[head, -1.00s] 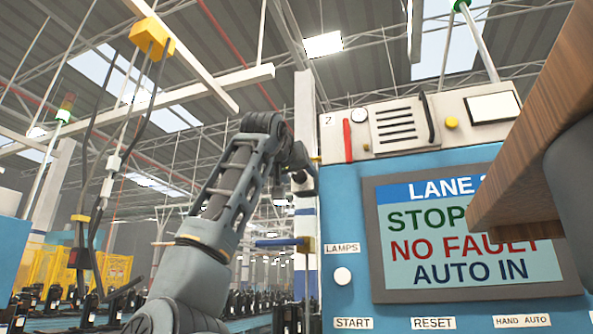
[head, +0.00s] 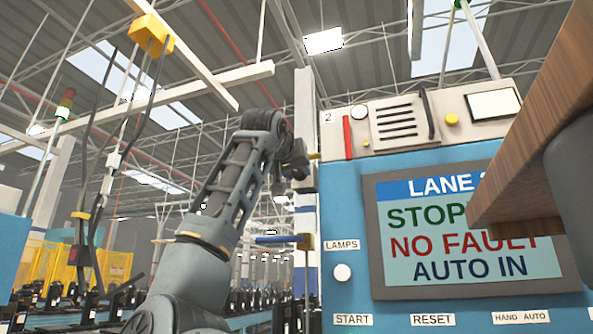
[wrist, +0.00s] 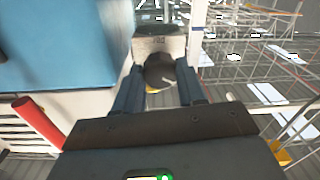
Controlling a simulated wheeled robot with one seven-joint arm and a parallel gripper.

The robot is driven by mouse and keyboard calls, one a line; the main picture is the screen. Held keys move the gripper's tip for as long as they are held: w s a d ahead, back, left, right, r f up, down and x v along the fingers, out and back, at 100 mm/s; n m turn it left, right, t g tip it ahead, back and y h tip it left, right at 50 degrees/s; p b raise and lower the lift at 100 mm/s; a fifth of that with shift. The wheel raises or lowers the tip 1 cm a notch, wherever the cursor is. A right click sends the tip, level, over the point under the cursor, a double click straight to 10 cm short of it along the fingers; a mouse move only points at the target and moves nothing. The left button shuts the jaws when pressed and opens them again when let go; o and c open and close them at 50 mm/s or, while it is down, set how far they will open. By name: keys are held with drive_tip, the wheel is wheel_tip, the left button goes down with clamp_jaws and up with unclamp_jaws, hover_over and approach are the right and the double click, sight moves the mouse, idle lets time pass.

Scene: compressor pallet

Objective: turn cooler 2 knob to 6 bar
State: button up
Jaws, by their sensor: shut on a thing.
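The dark round knob (wrist: 160,72) shows in the wrist view, with a pale pointer line slanting to the lower right. It sits on a small light grey block (wrist: 160,42) with a tiny label that I cannot read. My gripper (wrist: 158,78) has its two blue-grey fingers on either side of the knob, shut on it. In the head view my gripper (head: 299,172) is at the left edge of the blue cabinet (head: 343,210) marked 2. The knob cannot be made out there, and no bar scale is readable.
The cabinet carries a screen (head: 450,270), a red handle (head: 348,138) and a vent (head: 395,125). A brown wooden beam (head: 535,150) cuts across the right. A blue bar (head: 277,239) juts out below my gripper. Cables (head: 100,180) hang at the left.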

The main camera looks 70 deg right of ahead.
drive_tip(key=m, duration=1.5)
drive_tip(key=m+g, duration=0.1)
drive_tip(key=m, duration=0.3)
drive_tip(key=shift+f+h, duration=0.1)
drive_tip(key=shift+h, duration=0.2)
drive_tip(key=m, duration=0.5)
drive_tip(key=shift+m, duration=0.4)
drive_tip(key=o, duration=1.1)
drive_tip(key=shift+c, duration=0.2)
drive_tip(key=shift+a, duration=0.15)
